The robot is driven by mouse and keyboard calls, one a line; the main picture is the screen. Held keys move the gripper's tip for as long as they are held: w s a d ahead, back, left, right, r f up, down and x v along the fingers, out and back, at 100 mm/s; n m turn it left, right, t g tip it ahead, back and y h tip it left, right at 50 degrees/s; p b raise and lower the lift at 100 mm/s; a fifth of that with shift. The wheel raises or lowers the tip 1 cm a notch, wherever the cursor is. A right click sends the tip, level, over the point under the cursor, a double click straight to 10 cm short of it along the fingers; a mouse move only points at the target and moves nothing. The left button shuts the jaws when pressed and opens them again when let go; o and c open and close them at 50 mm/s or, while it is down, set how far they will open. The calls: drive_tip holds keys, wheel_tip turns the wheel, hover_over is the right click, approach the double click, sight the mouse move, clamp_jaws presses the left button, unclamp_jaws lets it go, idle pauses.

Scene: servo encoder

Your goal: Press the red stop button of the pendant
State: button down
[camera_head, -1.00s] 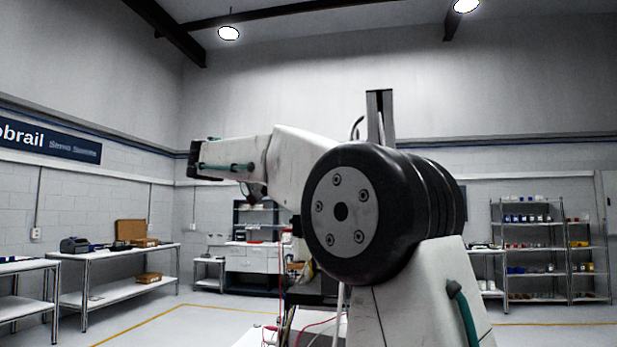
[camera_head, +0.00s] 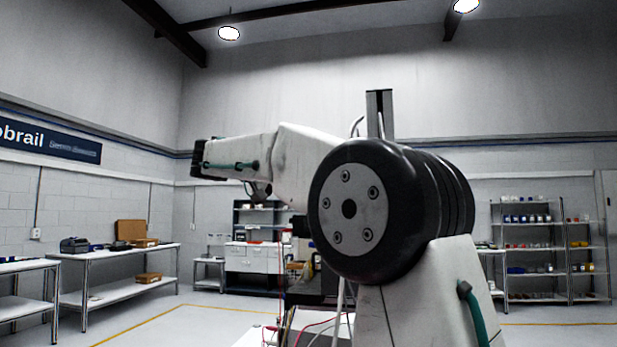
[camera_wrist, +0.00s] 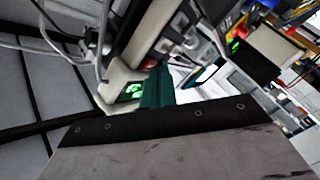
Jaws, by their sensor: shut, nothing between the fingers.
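My gripper (camera_wrist: 157,86) shows in the wrist view as teal fingers, closed together with nothing between them, beyond the dark-edged grey plate of my wrist. Just left of the fingers is a pale device with a lit green display (camera_wrist: 132,92); I cannot tell whether it touches them. I cannot make out the pendant or its red stop button for certain in either view. In the head view my arm fills the middle and hides much of the bench behind it; the gripper's fingers cannot be made out there.
In the wrist view, a grey panel with cables (camera_wrist: 95,40) lies left, and a dark box (camera_wrist: 250,55) right of the fingers. In the head view, a workbench (camera_head: 125,265) stands left and shelving (camera_head: 530,245) right. Red leads (camera_head: 312,325) lie low centre.

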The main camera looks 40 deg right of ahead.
idle(0.7)
drive_tip(key=shift+w+a, duration=0.25)
drive_tip(key=shift+w, duration=0.1)
drive_tip(key=shift+w+a, duration=0.1)
drive_tip(key=shift+w+a, duration=0.9)
drive_tip(key=shift+w, duration=0.25)
drive_tip(key=shift+w+a, duration=0.85)
drive_tip(key=shift+w, duration=0.25)
